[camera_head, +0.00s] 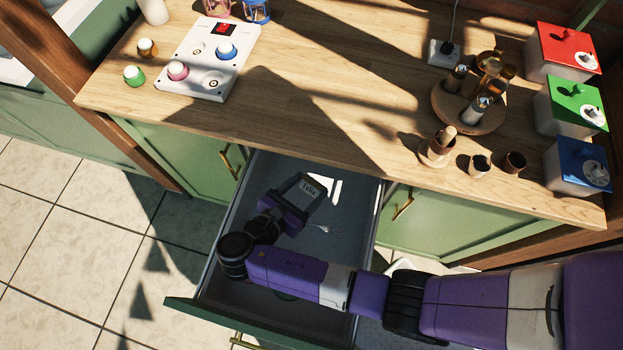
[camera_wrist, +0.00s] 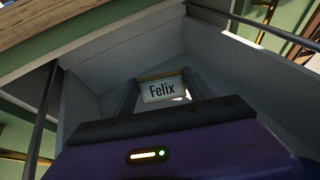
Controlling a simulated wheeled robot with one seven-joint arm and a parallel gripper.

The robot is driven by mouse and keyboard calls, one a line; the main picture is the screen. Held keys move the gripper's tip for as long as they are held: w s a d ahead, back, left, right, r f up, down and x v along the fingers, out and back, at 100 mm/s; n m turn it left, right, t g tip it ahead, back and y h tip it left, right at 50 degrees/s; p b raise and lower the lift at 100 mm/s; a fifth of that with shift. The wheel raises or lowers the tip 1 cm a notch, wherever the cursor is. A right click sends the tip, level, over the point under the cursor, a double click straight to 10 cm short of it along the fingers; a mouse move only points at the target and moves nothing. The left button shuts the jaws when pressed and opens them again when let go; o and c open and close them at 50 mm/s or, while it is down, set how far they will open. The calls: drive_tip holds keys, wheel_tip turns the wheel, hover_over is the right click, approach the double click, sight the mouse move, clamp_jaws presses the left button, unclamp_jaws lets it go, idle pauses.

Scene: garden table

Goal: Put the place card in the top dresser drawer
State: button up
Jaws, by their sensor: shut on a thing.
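The place card (camera_head: 309,187), a small white card lettered "Felix", is between my gripper's fingers. It also shows in the wrist view (camera_wrist: 162,89), upright with the text readable. My gripper (camera_head: 306,190) is shut on the card, inside the outline of the open top dresser drawer (camera_head: 222,294). The drawer is pulled out from under the wooden top, and its grey inner walls (camera_wrist: 256,78) surround the card in the wrist view. I cannot tell whether the card touches the drawer floor. My arm crosses over the drawer's front part and hides some of it.
The wooden top (camera_head: 330,105) overhangs the drawer's back. On it stand a white board with knobs (camera_head: 209,58), a round spice stand (camera_head: 468,112), small cups (camera_head: 480,165) and red, green and blue-lidded boxes (camera_head: 570,110).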

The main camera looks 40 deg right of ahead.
sight(308, 203)
wheel_tip(308, 203, down, 10)
drive_tip(key=b, duration=0.3)
drive_tip(key=shift+r, duration=0.2)
drive_tip(key=o, duration=1.3)
drive_tip(key=shift+f, duration=0.1)
drive_tip(key=v, duration=0.7)
drive_tip(key=shift+s+a, duration=0.1)
drive_tip(key=shift+a, duration=0.1)
